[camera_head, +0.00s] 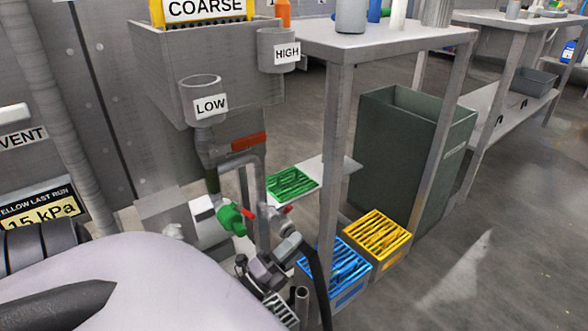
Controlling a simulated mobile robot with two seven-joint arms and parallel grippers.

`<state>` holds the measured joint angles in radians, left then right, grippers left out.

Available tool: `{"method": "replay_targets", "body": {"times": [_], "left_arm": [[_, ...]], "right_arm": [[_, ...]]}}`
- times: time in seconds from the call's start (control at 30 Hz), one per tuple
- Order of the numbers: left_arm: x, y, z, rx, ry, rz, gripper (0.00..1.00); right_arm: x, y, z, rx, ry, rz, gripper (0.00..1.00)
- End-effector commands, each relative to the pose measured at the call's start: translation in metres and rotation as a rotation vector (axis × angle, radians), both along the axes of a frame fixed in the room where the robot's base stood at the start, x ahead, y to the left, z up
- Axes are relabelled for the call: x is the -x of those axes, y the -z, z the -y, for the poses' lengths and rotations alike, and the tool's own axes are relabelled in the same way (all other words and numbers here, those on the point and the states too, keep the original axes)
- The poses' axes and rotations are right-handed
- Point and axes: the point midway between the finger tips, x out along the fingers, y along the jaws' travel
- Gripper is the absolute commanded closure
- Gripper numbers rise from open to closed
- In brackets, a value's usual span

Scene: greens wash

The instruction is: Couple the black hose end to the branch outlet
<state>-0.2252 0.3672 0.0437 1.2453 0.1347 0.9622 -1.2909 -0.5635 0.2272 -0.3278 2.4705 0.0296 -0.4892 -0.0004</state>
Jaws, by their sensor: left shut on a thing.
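My left gripper (277,262) is low in the middle of the head view, shut on the black hose end (290,243). The hose end has a grey collar, and its black hose (318,275) hangs down to the bottom edge. Just above the collar is the branch outlet (277,220), a grey fitting with a red lever, on the pipework below the sink. The hose end is very near the outlet; I cannot tell whether they touch. A green valve body (232,219) with a red handle sits left of the outlet. My right gripper is not in view.
Above stand the grey tank (225,65) and its LOW (203,100) and HIGH (278,50) cups. Right of the pipes are a table leg (330,170), blue (338,287) and yellow (378,262) crates and a dark green bin (400,150). The floor at right is clear.

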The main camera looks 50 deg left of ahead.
Motion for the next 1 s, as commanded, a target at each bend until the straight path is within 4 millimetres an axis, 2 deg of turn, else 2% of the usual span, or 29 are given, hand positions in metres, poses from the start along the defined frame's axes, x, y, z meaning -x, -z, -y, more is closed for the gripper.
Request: {"method": "replay_targets", "body": {"times": [0.67, 1.0], "left_arm": [[-0.0004, -0.0016, -0.0010, -0.001, 0.000, 0.004, 1.00], [-0.0012, -0.0013, -0.0084, -0.003, 0.000, 0.004, 1.00]], "right_arm": [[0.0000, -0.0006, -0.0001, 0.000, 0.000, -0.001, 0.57], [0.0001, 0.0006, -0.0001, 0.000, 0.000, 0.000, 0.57]]}}
